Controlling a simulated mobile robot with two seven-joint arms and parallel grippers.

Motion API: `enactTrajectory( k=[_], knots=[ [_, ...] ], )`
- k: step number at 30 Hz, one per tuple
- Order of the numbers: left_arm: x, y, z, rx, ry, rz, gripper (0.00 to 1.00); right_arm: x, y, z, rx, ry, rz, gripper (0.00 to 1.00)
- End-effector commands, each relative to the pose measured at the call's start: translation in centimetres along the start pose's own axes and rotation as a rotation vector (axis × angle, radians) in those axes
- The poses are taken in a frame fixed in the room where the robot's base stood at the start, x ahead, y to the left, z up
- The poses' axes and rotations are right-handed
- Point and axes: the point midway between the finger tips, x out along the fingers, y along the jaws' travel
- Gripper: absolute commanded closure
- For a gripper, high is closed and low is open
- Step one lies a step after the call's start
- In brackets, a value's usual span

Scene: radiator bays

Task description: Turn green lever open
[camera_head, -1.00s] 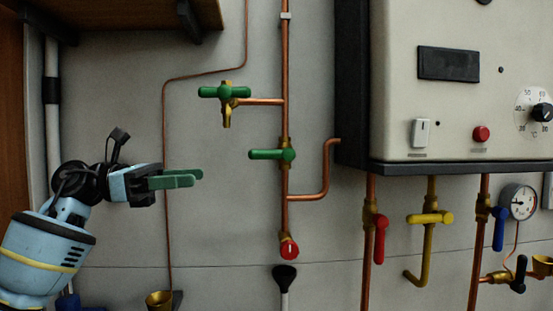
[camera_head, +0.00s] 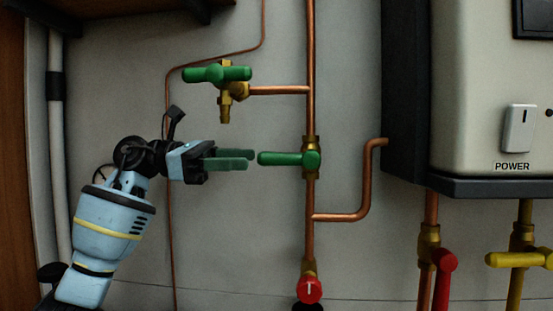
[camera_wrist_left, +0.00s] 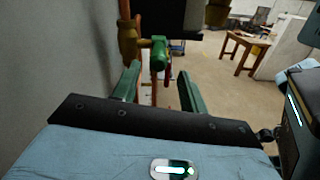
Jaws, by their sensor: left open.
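A green lever (camera_head: 285,159) sits on a brass valve (camera_head: 311,150) on the vertical copper pipe. It points left, crosswise to the pipe. It also shows in the left wrist view (camera_wrist_left: 158,55), ahead between the fingers. My left gripper (camera_head: 250,159) is open and empty, its green fingertips just left of the lever's free end, at about the same height. Whether the fingertips overlap the lever in depth I cannot tell. A green tap handle (camera_head: 217,74) on a brass tap (camera_head: 226,100) is above the gripper. My right gripper is not in view.
A boiler (camera_head: 475,100) with a dark side is at the right. A red knob (camera_head: 310,290) sits lower on the pipe. A red lever (camera_head: 443,275) and a yellow lever (camera_head: 518,259) hang below the boiler. A thin copper pipe (camera_head: 170,235) runs behind my arm.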

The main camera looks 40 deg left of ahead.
Motion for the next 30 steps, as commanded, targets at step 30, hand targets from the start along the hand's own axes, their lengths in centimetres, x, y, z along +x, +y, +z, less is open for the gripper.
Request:
enactTrajectory(
  k=[30],
  knots=[
    [6.8, -0.1, 0.0, 0.000, 0.000, -0.001, 0.78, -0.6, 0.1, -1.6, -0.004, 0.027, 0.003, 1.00]
  ],
)
